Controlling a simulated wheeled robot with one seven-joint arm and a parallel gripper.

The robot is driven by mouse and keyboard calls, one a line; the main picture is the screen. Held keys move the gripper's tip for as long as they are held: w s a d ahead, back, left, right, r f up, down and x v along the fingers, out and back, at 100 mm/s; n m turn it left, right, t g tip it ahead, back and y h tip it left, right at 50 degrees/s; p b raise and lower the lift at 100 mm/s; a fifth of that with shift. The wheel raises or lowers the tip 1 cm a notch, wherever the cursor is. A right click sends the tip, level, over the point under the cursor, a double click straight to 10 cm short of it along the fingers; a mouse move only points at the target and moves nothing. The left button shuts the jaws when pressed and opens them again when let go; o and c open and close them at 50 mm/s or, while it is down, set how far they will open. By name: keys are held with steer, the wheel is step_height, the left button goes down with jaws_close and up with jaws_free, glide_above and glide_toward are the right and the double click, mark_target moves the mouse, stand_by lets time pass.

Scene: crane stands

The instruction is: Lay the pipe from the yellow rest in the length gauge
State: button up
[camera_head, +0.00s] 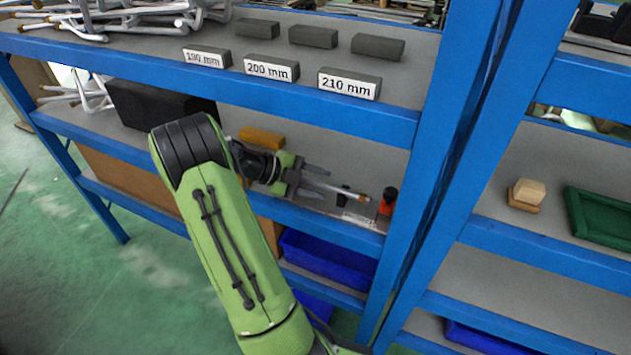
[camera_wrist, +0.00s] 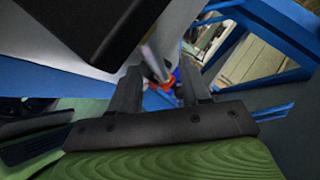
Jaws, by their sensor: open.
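The pipe (camera_head: 348,193), a thin grey rod with a copper-coloured end, lies along the length gauge (camera_head: 378,224) on the middle shelf. Its right end is close to the gauge's red-orange block with a black knob (camera_head: 388,201); I cannot tell whether they touch. My gripper (camera_head: 326,184) is open, its fingers on either side of the pipe's left part. The wrist view shows the pipe (camera_wrist: 156,62) between the spread fingers (camera_wrist: 157,84). My gripper hides the pipe's left end. The yellow rest (camera_head: 262,138) stands behind my gripper, with no pipe seen on it.
The shelf above has labelled blocks, including 200 mm (camera_head: 271,68) and 210 mm (camera_head: 349,84), and its blue edge overhangs my arm. A blue upright (camera_head: 440,150) stands close right of the gauge. A black box (camera_head: 155,108) is at left. Blue bins (camera_head: 325,258) sit below.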

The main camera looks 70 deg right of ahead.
steer(key=p+v, duration=0.5)
steer(key=v, duration=1)
steer(key=shift+w+a+r, duration=0.15)
steer(key=shift+w, duration=0.15)
